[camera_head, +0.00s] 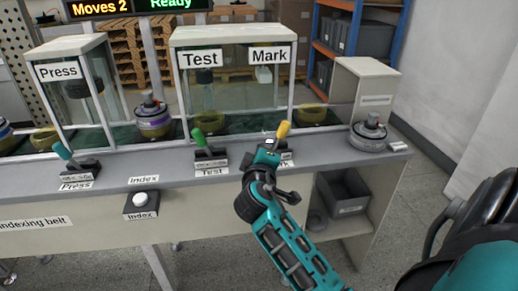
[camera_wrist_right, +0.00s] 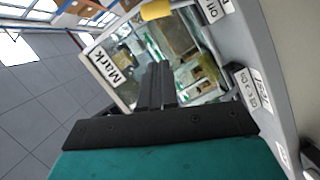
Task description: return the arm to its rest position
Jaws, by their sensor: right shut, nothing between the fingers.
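My right arm (camera_head: 290,245) comes in from the bottom right of the head view and reaches up to the bench front. My right gripper (camera_head: 269,146) is at the Mark lever, in front of its base and label, and partly hides them. The lever's yellow handle (camera_head: 283,130) stands up just behind the fingertips; I cannot tell whether they touch. In the right wrist view the two dark fingers (camera_wrist_right: 156,86) are together with nothing between them. The yellow handle (camera_wrist_right: 156,10) shows at the top edge there. My left gripper is out of view.
The green Test lever (camera_head: 202,139) and teal Press lever (camera_head: 66,155) stand to the left. An Index button (camera_head: 141,198) is on the bench front. A hub motor (camera_head: 369,133) sits at the bench's right end. A dark bin (camera_head: 344,191) is on the shelf below.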

